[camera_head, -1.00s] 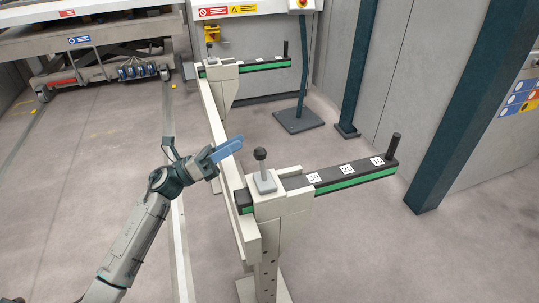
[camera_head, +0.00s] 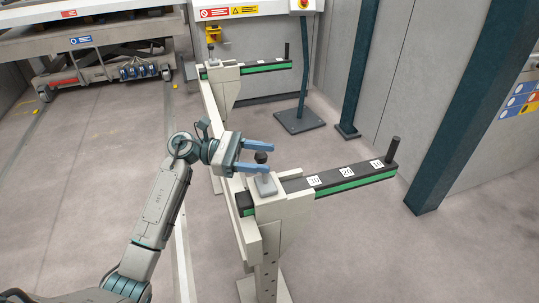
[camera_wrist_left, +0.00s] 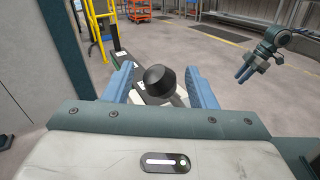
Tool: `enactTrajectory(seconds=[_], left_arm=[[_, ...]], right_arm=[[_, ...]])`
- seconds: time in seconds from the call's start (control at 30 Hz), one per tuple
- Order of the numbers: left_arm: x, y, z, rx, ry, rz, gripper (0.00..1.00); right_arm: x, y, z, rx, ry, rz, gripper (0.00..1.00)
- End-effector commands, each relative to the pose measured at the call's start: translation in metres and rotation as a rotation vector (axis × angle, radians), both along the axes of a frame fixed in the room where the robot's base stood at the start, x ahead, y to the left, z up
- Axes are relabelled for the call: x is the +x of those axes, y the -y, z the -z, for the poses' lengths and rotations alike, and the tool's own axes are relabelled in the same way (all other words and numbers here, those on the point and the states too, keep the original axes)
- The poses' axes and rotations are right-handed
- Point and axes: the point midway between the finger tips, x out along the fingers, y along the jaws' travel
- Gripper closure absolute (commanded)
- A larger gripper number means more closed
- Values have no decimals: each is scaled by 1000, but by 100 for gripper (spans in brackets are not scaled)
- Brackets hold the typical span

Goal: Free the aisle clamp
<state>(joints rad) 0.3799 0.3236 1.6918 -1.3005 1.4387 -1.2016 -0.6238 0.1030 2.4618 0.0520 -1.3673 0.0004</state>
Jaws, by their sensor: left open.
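The near clamp has a black knob (camera_head: 261,157) on a short lever above a pale block (camera_head: 265,186), at the left end of a black and green arm (camera_head: 345,177). My left gripper (camera_head: 262,156) is open, with its blue fingers on either side of the knob. In the left wrist view the knob (camera_wrist_left: 160,80) sits between the open fingers, with gaps on both sides. The far clamp (camera_head: 211,56) has a similar lever on a parallel arm. My right gripper (camera_wrist_left: 243,72) shows at the upper right of the left wrist view; its opening is unclear.
A pale rail (camera_head: 215,110) joins the two clamp stands. An upright black pin (camera_head: 392,150) stands at the right end of the near arm. A dark green post (camera_head: 470,100) rises at the right. The floor left of my arm is clear.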

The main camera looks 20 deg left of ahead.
Motion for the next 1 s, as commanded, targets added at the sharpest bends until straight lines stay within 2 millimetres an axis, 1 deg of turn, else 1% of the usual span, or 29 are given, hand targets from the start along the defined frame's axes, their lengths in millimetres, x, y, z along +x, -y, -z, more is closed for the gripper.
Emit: enactTrajectory(seconds=[0.03,0.1,0.2,0.53,0.57,0.6,0.67,0.8,1.0], left_arm=[[1,7,-1,-3,0,1,49],[1,14,-1,-3,0,1,49],[2,21,0,-1,-1,0,49],[3,23,0,0,-1,0,49],[3,23,0,0,-1,0,52],[3,23,0,0,-2,0,60],[3,23,0,0,-2,0,72],[2,23,0,0,-2,0,100],[2,23,1,2,2,0,100]], right_arm=[[0,1,-3,-5,-7,0,72],[-2,2,-3,-10,-18,2,72],[-3,3,-4,-15,-27,2,72],[-4,4,-4,-17,-34,3,72],[-4,4,-4,-17,-34,3,72],[-4,4,-4,-17,-34,3,72],[-4,4,-4,-17,-34,3,72],[-4,4,-4,-17,-34,3,72],[-3,3,-3,-15,-28,2,72]])
